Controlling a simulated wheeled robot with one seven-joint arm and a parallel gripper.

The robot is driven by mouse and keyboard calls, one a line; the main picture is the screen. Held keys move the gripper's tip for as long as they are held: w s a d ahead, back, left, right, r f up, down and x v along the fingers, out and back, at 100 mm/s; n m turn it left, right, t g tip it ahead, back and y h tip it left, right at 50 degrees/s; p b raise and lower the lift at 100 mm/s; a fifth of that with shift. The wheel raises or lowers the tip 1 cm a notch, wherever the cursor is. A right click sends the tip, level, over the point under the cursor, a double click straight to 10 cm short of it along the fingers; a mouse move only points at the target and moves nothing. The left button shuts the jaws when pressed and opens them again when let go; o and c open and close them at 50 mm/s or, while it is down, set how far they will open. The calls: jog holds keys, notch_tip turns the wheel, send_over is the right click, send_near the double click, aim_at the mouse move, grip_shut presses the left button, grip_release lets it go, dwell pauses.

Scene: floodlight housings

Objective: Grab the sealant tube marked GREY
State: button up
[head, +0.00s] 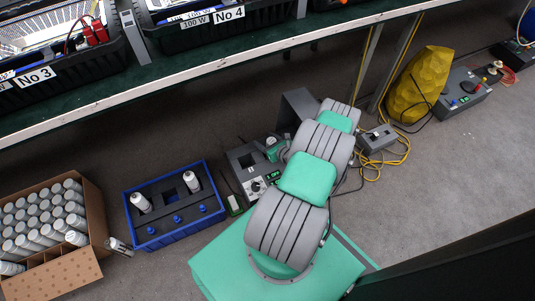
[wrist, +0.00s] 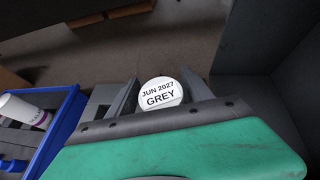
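In the wrist view, a round white tube end (wrist: 160,94) reads "JUN 2027 GREY" and faces the camera. It sits between the two fingers of my gripper (wrist: 162,98), with a finger against each side, so the gripper looks shut on the GREY sealant tube. The rest of the tube is hidden behind its end. A blue crate (head: 150,244) on the floor holds two other white tubes (head: 141,203) (head: 192,182), whose markings I cannot read.
A grey device (head: 245,165) stands right of the crate. A shelf (head: 190,70) runs across the top. Floor at right is partly clear, with a yellow cable (head: 385,165).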

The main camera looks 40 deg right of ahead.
jog(key=shift+a, duration=0.1)
grip_shut()
dwell(0.3)
dwell(0.4)
